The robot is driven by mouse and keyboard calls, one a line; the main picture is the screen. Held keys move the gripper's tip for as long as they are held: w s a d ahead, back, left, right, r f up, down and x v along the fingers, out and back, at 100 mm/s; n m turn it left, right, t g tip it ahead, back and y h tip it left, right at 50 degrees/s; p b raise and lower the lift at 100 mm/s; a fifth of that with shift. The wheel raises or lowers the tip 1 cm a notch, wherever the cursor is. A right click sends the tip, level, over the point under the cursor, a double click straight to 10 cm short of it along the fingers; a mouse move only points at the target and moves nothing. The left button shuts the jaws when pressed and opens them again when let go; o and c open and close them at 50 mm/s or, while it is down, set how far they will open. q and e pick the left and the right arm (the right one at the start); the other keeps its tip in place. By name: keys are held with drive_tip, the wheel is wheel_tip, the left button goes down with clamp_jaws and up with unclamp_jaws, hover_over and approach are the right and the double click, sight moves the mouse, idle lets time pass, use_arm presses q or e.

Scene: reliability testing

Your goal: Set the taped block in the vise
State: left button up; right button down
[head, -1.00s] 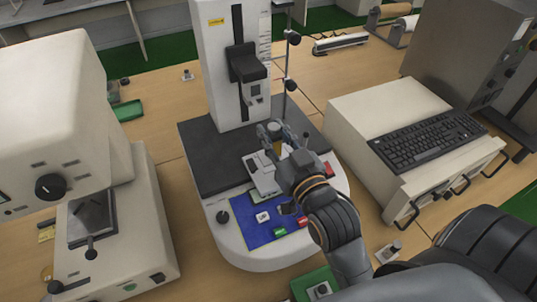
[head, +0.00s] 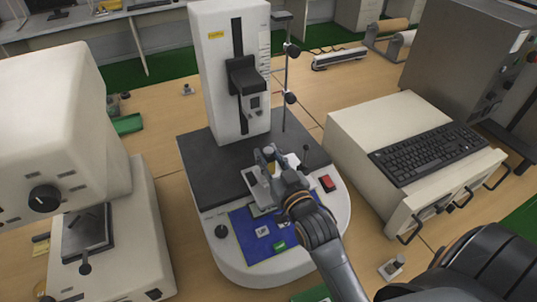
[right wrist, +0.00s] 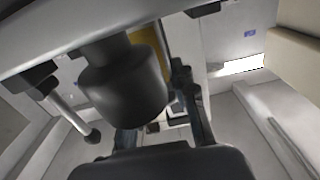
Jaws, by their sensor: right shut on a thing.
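My right gripper (head: 268,160) is over the base of the white test stand (head: 222,80), its fingers closed on a small piece with yellow on it, which I take for the taped block (head: 274,170). Most of the block is hidden by the fingers. A light grey metal fixture, likely the vise (head: 255,189), sits on the base just below and left of the fingers; whether the block touches it I cannot tell. In the right wrist view a yellow patch of the block (right wrist: 152,42) shows beside a dark cylinder (right wrist: 125,85). My left gripper is not in view.
The stand's blue panel (head: 262,247) lies in front, with a red switch (head: 327,183) to the right. A thin rod (head: 287,75) stands behind. A keyboard (head: 428,153) lies on the beige cabinet at right. A cream machine (head: 112,235) stands at left.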

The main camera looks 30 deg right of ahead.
drive_tip(key=c, duration=1.5)
unclamp_jaws()
drive_tip(key=shift+f, duration=0.1)
drive_tip(key=o, duration=0.4)
drive_tip(key=shift+s, duration=0.15)
drive_tip(key=shift+s+a+r+b, duration=0.15)
drive_tip(key=shift+s+b, duration=0.35)
drive_tip(key=shift+s, duration=1.45)
drive_tip(key=shift+s+a+b, duration=0.1)
drive_tip(key=shift+s+b, duration=0.4)
drive_tip(key=shift+s, duration=1.45)
drive_tip(key=shift+s+a+r+b, duration=0.15)
drive_tip(key=shift+s+b, duration=0.35)
drive_tip(key=shift+s, duration=1.45)
drive_tip(key=shift+f, duration=0.2)
